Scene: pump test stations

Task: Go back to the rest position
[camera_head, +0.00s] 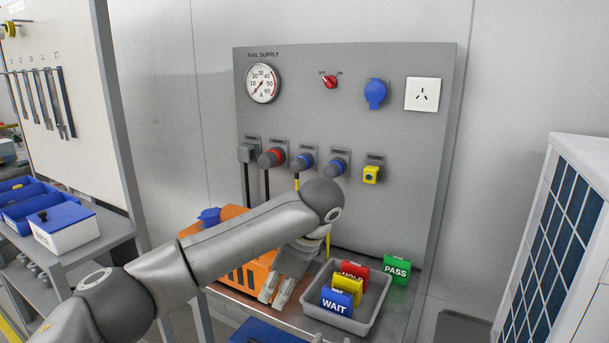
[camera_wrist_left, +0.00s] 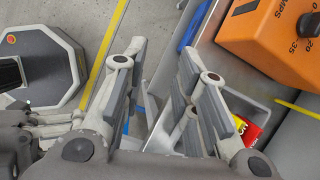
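My left arm comes in from the left across the head view and bends down. My left gripper (camera_head: 278,290) hangs in front of the orange unit, to the left of the grey tray. In the left wrist view its two fingers (camera_wrist_left: 160,95) stand apart with nothing between them. My right gripper is not seen in the head view. A grey, dark-topped octagonal part with an arm-like link shows at the left of the wrist view; I cannot tell more about it.
A grey tray (camera_head: 329,317) holds blue WAIT, yellow and red HOLD blocks. A green PASS block (camera_head: 396,269) stands beside it. The orange unit (camera_head: 252,273) is behind my gripper. The RAIL SUPPLY panel (camera_head: 415,150) rises behind. A shelf with blue bins (camera_head: 35,210) is left.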

